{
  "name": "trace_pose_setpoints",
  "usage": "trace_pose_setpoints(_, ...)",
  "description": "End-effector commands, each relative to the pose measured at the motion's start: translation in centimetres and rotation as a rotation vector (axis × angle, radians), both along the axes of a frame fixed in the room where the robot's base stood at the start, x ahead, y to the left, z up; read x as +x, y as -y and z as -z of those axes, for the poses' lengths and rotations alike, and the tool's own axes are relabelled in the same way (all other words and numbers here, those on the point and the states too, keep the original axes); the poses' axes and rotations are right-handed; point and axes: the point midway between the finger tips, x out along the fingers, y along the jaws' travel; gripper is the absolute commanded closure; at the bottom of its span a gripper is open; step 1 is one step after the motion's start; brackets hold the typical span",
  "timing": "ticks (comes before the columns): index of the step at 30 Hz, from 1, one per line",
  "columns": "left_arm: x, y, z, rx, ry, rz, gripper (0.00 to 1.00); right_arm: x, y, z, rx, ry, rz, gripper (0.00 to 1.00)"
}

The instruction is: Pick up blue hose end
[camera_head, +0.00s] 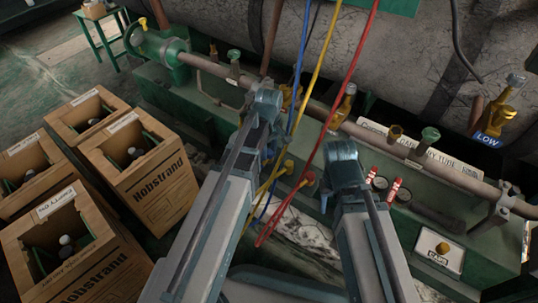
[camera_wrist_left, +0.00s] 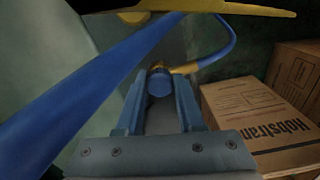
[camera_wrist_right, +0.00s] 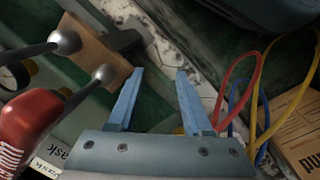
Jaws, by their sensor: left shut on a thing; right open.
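My left gripper (camera_wrist_left: 158,72) is shut on the blue hose end (camera_wrist_left: 160,85), which sits between its two fingers in the left wrist view. A brass fitting (camera_wrist_left: 182,69) shows just behind it. The blue hose (camera_wrist_left: 85,85) crosses that view close to the camera and also hangs down in the head view (camera_head: 302,48). In the head view the left gripper's fingers are largely hidden by my own arm. My right gripper (camera_wrist_right: 158,72) is open and empty above the bench, with its fingertips apart in the right wrist view.
A yellow hose (camera_head: 318,68) and a red hose (camera_head: 357,62) hang beside the blue one. A long pipe (camera_head: 318,112) crosses the green bench. A brass valve labelled LOW (camera_head: 492,118) stands at the right. Several open cardboard boxes (camera_head: 150,195) stand at the left.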

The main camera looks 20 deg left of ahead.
Motion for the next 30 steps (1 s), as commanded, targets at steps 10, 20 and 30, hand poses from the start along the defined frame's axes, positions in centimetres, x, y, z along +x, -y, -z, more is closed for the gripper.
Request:
trace_pose_setpoints(10, 0.0, 0.0, -1.5, 0.0, 0.0, 0.0, 1.0, 0.0, 0.0, -1.5, 0.0, 0.0, -0.003, 0.5)
trace_pose_setpoints(20, 0.0, 0.0, -6.2, 0.0, 0.0, 0.0, 1.0, 0.0, 0.0, -6.2, 0.0, -0.001, -0.013, 0.5)
trace_pose_setpoints(30, 0.0, 0.0, -10.0, 0.0, 0.0, 0.0, 1.0, 0.0, 0.1, -10.0, -0.007, -0.001, -0.003, 0.5)
